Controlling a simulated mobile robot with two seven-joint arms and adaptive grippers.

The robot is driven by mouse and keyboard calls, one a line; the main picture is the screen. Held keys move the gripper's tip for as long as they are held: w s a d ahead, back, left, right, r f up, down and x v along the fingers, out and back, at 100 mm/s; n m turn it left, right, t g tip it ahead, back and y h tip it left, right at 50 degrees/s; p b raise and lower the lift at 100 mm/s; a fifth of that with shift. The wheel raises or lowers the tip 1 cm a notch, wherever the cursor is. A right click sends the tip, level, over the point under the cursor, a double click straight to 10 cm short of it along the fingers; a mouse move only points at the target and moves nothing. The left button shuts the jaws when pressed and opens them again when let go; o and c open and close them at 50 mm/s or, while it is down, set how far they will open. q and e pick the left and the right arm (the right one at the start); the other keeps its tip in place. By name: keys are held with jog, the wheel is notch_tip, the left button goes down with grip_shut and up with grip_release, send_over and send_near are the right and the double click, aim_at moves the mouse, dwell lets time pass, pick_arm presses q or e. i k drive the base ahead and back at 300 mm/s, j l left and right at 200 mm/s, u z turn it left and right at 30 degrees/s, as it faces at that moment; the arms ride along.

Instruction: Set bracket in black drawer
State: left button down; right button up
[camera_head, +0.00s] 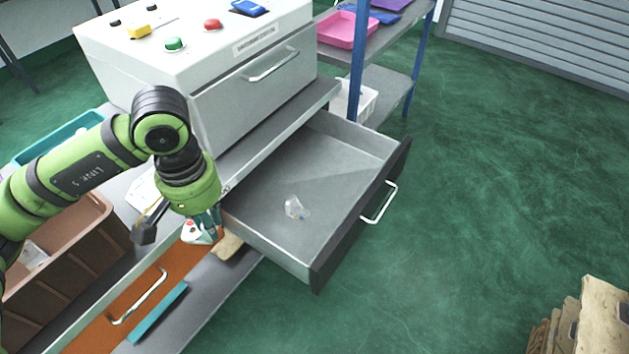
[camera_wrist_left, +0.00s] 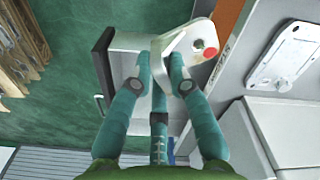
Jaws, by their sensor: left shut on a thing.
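The bracket (camera_head: 199,234) is a pale grey-white casting with red and green spots. In the left wrist view the bracket (camera_wrist_left: 205,42) sits between the teal fingers of my left gripper (camera_wrist_left: 165,68). In the head view my left gripper (camera_head: 208,222) is shut on it, beside the left edge of the open drawer. The black drawer (camera_head: 357,222) has a black front, a grey inside and a silver handle, and is pulled out. A small clear crumpled thing (camera_head: 297,208) lies in it. The fingers hide part of the bracket. My right gripper is not in view.
A white cabinet (camera_head: 245,50) with buttons stands behind the drawer. An orange drawer front (camera_head: 165,290) is left of the black drawer, and a brown bin (camera_head: 65,240) stands at the left. Another pale casting (camera_wrist_left: 290,52) lies on the worktop.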

aim_at(332, 175)
jog(key=i+l+z, duration=0.2)
jog(key=i+l, duration=0.3)
jog(key=i+l+z, duration=0.2)
jog(key=i+l, duration=0.2)
jog(key=i, duration=0.2)
